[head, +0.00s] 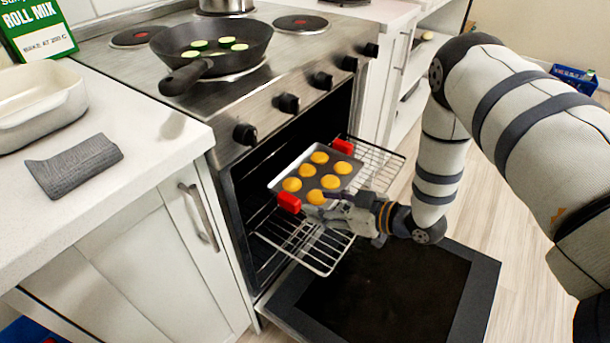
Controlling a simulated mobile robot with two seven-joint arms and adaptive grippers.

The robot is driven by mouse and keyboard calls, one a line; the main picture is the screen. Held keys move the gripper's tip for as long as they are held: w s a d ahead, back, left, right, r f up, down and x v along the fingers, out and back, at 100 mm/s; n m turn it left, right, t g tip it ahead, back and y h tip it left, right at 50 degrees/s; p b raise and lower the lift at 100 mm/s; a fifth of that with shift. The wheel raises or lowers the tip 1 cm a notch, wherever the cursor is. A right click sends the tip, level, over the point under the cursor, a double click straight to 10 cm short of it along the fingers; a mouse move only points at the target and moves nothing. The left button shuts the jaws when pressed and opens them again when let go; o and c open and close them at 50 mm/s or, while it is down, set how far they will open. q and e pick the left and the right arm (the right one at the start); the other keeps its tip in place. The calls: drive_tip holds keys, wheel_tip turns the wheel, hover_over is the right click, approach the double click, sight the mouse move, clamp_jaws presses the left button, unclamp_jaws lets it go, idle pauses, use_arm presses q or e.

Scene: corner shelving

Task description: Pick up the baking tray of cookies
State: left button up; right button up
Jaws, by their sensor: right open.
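The baking tray (292,170) is grey, with red grips at two opposite ends, and bears several round golden cookies (331,182). It sits on the pulled-out wire rack (376,163) of the open oven. My right gripper (318,207) is at the tray's front right edge, close to the near red grip (289,202). It is open. Its fingertips are small and partly hidden, so I cannot tell whether they touch the tray. My left gripper is not in view.
The oven door (400,290) is folded down below the rack. A black pan (213,55) with green slices stands on the stove.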

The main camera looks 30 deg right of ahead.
sight(292, 198)
drive_tip(key=b+x, duration=0.2)
drive_tip(key=x, duration=0.9)
drive_tip(key=shift+f, duration=0.15)
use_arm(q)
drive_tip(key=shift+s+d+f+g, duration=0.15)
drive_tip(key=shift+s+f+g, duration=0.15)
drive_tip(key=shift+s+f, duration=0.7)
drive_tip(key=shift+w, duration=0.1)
use_arm(e)
clamp_jaws()
